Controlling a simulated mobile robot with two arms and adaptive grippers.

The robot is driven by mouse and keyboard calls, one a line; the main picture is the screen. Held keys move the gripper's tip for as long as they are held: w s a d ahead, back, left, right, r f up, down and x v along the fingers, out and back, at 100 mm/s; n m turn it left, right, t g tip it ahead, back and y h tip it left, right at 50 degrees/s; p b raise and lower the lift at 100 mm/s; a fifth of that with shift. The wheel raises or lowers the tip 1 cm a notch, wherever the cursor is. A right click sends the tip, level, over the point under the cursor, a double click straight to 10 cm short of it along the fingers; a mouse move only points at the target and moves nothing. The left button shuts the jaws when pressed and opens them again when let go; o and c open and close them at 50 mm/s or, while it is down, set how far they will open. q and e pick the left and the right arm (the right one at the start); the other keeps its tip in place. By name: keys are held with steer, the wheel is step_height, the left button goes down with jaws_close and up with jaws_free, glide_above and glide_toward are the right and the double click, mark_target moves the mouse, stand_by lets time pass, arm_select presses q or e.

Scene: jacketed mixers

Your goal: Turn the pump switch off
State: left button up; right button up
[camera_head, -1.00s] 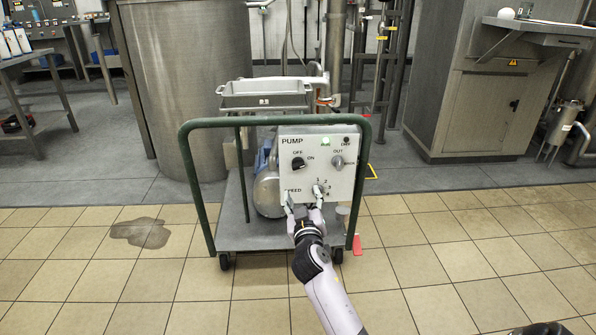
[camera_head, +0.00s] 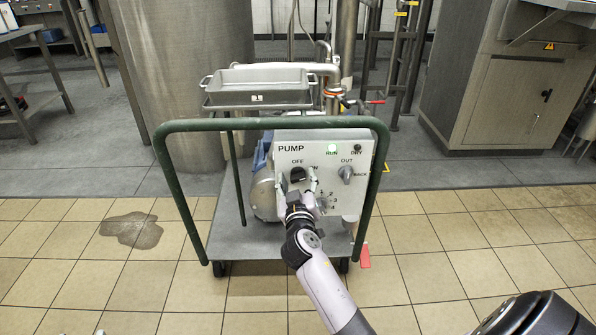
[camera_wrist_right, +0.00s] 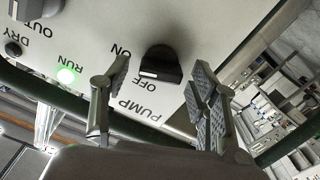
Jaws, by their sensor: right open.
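The pump switch is a black rotary knob (camera_head: 297,174) at the upper left of the light grey pump panel (camera_head: 284,150), between the OFF and ON labels. In the right wrist view the knob (camera_wrist_right: 162,66) shows a short white mark at its edge; I cannot tell its exact setting. My right gripper (camera_head: 302,188) is just in front of the switch and partly covers the ON label. In the right wrist view its two open fingers (camera_wrist_right: 158,92) stand either side of the knob, with no visible contact. The green RUN lamp (camera_head: 332,148) is lit. My left gripper is out of view.
The panel is on a green-railed cart (camera_head: 175,185) with a metal tray (camera_head: 262,101) above. A second knob (camera_head: 346,173) is to the right of the switch, and the speed knob below is partly hidden by my gripper. The tiled floor in front has a wet patch (camera_head: 132,229).

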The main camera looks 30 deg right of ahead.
steer(key=shift+r, duration=0.1)
steer(key=shift+c, duration=0.2)
steer(key=c, duration=1.1)
